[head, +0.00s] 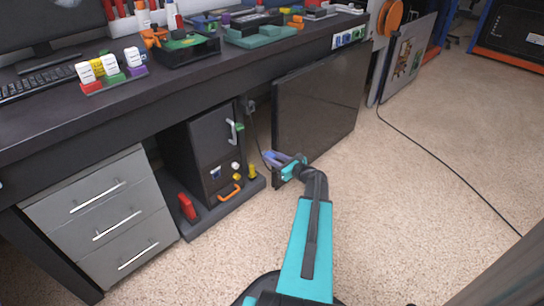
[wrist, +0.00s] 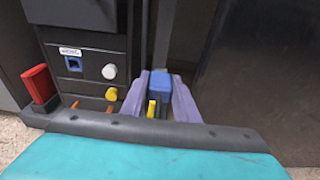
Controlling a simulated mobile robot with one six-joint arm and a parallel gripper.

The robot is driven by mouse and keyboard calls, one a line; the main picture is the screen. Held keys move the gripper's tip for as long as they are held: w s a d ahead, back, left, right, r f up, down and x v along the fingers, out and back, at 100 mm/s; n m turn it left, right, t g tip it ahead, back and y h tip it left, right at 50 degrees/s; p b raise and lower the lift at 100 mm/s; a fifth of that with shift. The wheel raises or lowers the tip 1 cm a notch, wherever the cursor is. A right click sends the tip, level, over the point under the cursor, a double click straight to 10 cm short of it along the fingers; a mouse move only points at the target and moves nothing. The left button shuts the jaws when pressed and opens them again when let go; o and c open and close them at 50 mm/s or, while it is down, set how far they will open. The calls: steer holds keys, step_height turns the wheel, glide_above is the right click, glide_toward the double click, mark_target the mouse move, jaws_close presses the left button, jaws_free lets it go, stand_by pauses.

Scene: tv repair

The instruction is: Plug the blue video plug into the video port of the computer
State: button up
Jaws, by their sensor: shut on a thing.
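The black computer (head: 213,150) stands under the desk. Its labelled blue video port (wrist: 73,64) is low on the front panel, left of a white knob (wrist: 110,71), and also shows small in the head view (head: 215,173). My gripper (head: 274,156) is in front and to the right of the computer, short of the panel. In the wrist view its lavender fingers (wrist: 160,95) are shut on the blue video plug (wrist: 158,84), which is right of the port and apart from it. The plug's front end is hard to make out.
A yellow knob (wrist: 111,93) and orange handle (head: 230,192) stick out below the port. A red part (head: 187,207) stands left on the computer's base. A dark TV panel (head: 318,115) stands close right of my gripper. Grey drawers (head: 100,215) are left; carpet in front is free.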

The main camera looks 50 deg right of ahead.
steer(key=shift+f+b, duration=0.95)
steer(key=shift+f, duration=1.4)
steer(key=shift+a, duration=0.1)
steer(key=w+a+b, duration=0.1)
steer(key=a, duration=1.9)
steer(key=shift+w+a, duration=0.25)
steer(key=shift+a, duration=0.1)
stand_by(1.5)
steer(key=shift+w, duration=0.15)
stand_by(0.3)
steer(key=shift+w+d, duration=0.2)
steer(key=shift+w, duration=2.5)
